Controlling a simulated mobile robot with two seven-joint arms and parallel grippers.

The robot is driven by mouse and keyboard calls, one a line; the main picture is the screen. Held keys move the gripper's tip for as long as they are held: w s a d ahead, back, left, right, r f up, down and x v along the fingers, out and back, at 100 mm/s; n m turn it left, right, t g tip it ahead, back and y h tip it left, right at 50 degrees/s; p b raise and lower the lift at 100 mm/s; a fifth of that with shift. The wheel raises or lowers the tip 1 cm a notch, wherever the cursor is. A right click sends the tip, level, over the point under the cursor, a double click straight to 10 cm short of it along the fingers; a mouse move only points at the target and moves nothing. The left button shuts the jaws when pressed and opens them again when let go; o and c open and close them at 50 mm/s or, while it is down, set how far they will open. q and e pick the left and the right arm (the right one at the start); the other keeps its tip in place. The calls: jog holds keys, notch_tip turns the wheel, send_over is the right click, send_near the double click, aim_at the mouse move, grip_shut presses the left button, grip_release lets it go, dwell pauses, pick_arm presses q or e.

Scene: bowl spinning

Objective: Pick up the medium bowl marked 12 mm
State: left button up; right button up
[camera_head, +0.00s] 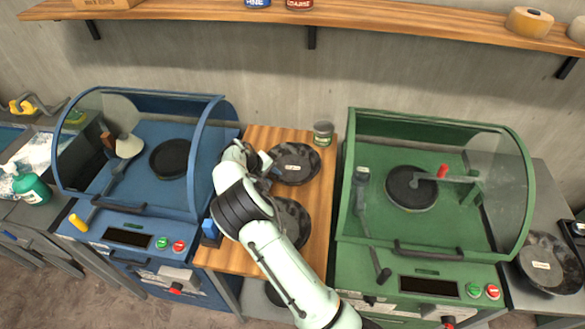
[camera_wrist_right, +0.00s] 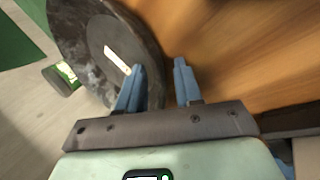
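A dark mottled bowl (camera_head: 297,164) with a white label lies at the back of the wooden table. In the right wrist view a labelled bowl (camera_wrist_right: 88,42), apparently the same one, fills the upper left. The label is too small to read. A second dark bowl (camera_head: 294,217) lies nearer the front, partly behind my right arm. My right gripper (camera_wrist_right: 159,66) is open and empty at the labelled bowl's edge, one finger over the bowl and the other over bare wood; contact is unclear. In the head view the right gripper (camera_head: 265,164) is left of that bowl. My left gripper is not in view.
A blue machine (camera_head: 140,215) stands left of the table and a green machine (camera_head: 385,240) right of it, both with clear curved covers. A small can (camera_head: 323,133) stands behind the labelled bowl. Another labelled bowl (camera_head: 545,258) lies at far right.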

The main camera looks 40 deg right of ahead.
jog(key=shift+s, duration=0.1)
grip_shut()
